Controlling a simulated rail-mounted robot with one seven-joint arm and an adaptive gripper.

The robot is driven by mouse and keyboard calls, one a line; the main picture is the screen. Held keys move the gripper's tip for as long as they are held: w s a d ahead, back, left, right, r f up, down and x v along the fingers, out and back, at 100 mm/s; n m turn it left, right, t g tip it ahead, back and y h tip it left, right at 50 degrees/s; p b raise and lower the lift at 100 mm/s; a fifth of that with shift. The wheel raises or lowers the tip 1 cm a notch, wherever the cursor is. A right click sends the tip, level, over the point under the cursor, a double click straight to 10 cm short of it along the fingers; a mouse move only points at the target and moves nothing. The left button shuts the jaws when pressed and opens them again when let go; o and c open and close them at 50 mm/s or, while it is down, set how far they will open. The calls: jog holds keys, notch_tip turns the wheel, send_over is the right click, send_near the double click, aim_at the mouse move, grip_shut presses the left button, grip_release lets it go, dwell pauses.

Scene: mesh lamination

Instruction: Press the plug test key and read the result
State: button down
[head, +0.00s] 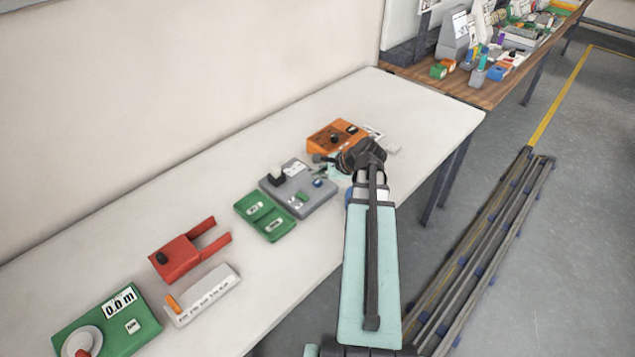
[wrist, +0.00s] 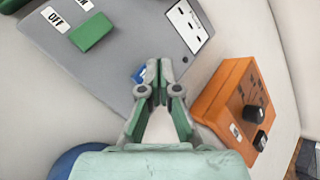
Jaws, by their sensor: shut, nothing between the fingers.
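A grey box (head: 292,203) stands on the white table and also fills the upper left of the wrist view (wrist: 110,62). It carries a green switch (wrist: 91,33) beside ON and OFF labels, and a white panel with dark slots (wrist: 187,25). A small blue key (wrist: 139,73) sits on it; no label on the key is readable. My gripper (wrist: 159,66) is shut and empty, with its tips over the grey box just right of the blue key. The tips partly cover the key, and I cannot tell whether they touch it. No test result is readable.
An orange box (head: 338,137) with black knobs stands close to my gripper, at right in the wrist view (wrist: 240,105). A green tray (head: 266,216), a red fixture (head: 183,257), a white strip (head: 203,296) and a green unit reading "0.0 m" (head: 120,302) stand nearer on the table.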

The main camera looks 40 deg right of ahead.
aim_at(319, 183)
jog(key=shift+f, duration=0.1)
jog(key=shift+f, duration=0.3)
jog(key=shift+f+b, duration=0.3)
jog(key=shift+f, duration=0.2)
dwell(0.9)
jog(key=shift+r, duration=0.1)
jog(key=shift+r+p, duration=0.75)
jog(key=shift+r, duration=0.05)
notch_tip(319, 183, up, 5)
jog(key=p, duration=0.4)
dwell(0.4)
dwell(1.4)
